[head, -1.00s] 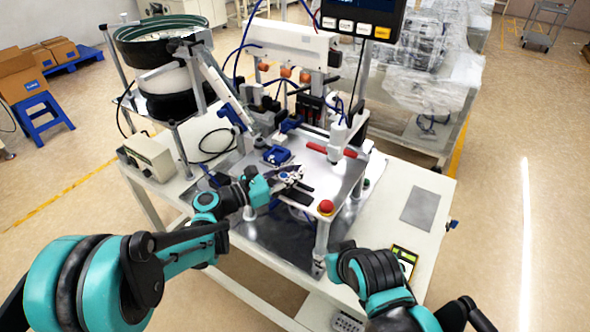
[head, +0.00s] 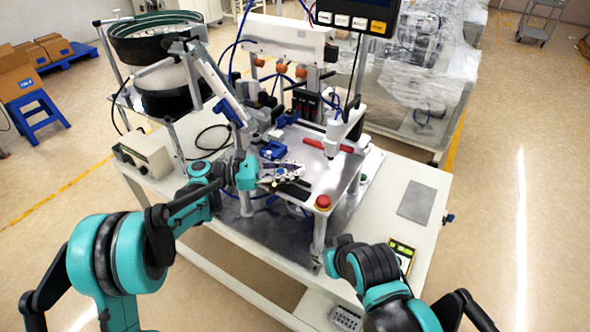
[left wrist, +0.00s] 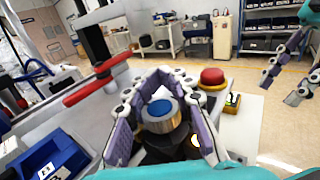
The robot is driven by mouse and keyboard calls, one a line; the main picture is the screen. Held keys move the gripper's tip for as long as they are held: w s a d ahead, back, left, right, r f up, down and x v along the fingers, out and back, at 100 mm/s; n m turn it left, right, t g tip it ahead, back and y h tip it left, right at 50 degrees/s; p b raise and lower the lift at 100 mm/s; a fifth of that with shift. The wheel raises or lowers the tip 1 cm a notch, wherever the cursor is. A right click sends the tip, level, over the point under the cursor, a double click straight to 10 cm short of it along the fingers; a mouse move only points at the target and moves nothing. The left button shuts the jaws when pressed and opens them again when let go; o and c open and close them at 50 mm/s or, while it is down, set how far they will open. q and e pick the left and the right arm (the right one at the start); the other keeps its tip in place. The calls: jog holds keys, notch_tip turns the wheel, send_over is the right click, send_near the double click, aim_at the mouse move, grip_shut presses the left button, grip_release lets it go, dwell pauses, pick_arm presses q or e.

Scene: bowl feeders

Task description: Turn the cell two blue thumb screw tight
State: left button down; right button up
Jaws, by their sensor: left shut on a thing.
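In the left wrist view, a round thumb screw with a blue cap (left wrist: 160,108) and a pale metal rim stands between the fingers of my left gripper (left wrist: 165,112). The fingers are shut on its sides. A dark part below it is partly hidden. In the head view, my left gripper (head: 284,175) is over the front of the fixture plate, and the screw is too small to make out there. My right gripper (left wrist: 291,70) shows at the right edge of the left wrist view, its fingers apart and nothing seen between them.
A red emergency button (head: 323,201) sits at the plate's front corner, close to my left gripper. A red clamp handle (head: 333,146) and a blue nest block (head: 271,150) are on the fixture. A bowl feeder (head: 160,45) stands at the back left. The table's right side is mostly clear.

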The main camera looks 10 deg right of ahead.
pick_arm(q)
jog(key=c, duration=1.3)
grip_release()
jog(key=a, duration=0.4)
jog(key=w+a, duration=0.1)
jog(key=a, duration=0.3)
jog(key=w+a, duration=0.1)
jog(key=a, duration=0.2)
jog(key=shift+a, duration=0.4)
